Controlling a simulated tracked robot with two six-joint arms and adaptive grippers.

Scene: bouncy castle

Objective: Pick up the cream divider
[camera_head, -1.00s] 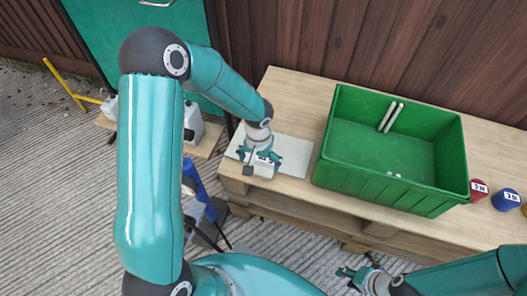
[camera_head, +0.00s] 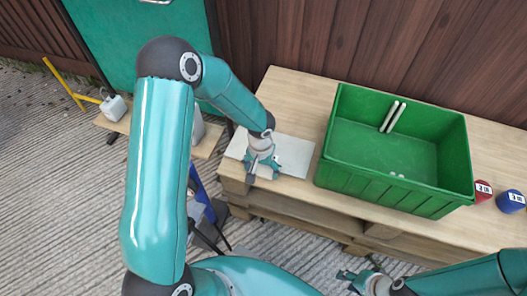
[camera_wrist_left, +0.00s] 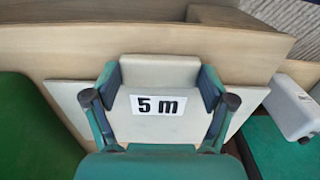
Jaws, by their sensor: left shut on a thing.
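In the head view my left gripper (camera_head: 262,168) is low over a pale flat board (camera_head: 294,156) at the table's left end, and the gripper hides most of the divider. I cannot tell whether the divider is clear of the board. My right gripper (camera_head: 348,279) is in front of the table, apart from everything, with its fingers spread and empty.
A green crate (camera_head: 395,187) with white rods (camera_head: 393,116) inside stands right of the board on the wooden table (camera_head: 290,97). Red (camera_head: 482,192) and blue (camera_head: 510,201) labelled items stand at the right. A white container (camera_head: 114,107) is on a low bench at left.

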